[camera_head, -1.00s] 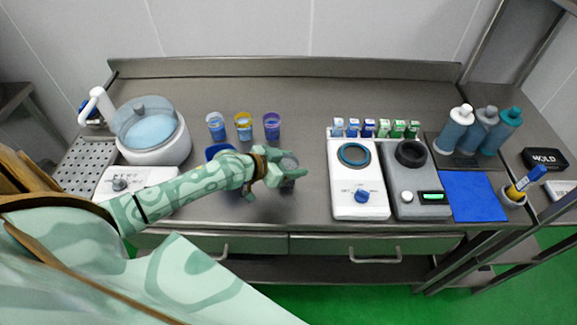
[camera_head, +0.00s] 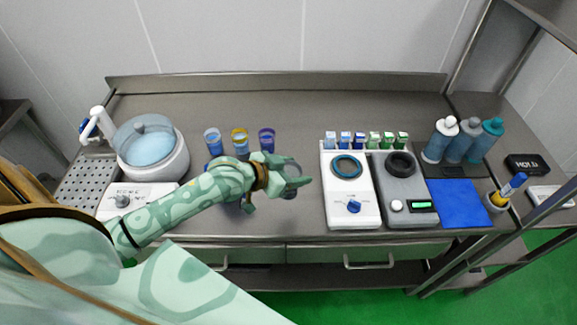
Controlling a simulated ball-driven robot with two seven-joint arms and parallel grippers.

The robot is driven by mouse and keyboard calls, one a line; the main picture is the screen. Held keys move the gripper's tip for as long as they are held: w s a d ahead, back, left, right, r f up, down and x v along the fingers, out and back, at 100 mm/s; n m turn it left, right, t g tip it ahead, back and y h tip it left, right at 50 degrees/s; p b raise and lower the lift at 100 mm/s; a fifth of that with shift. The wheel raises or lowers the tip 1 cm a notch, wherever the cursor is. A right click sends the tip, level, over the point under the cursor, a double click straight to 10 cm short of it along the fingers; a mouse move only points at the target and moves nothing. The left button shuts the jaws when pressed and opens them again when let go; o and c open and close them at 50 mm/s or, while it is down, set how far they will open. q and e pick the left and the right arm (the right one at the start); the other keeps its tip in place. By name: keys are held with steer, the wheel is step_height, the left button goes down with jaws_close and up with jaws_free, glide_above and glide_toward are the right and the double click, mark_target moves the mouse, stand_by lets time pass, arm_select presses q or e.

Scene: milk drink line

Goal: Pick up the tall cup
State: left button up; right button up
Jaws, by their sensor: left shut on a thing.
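My left gripper (camera_head: 290,181) reaches in from the left over the front middle of the steel counter. It is shut on a clear greyish tall cup (camera_head: 291,171), whose rim shows between the fingers. The fingers and wrist hide most of the cup, and I cannot tell whether its base is off the counter. My right gripper is out of view.
Three small cups, blue (camera_head: 213,142), yellow (camera_head: 240,142) and purple (camera_head: 267,140), stand behind my left arm. A white device (camera_head: 348,200) and a grey device (camera_head: 403,195) stand right of the gripper. A lidded bowl machine (camera_head: 150,148) is at left.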

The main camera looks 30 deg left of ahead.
arm_select(q)
steer(key=s+d+r+p, duration=0.1)
steer(key=s+d+r, duration=0.3)
steer(key=d, duration=0.3)
steer(key=shift+s+p, duration=0.4)
steer(key=shift+s, duration=0.4)
steer(key=shift+d+r, duration=0.1)
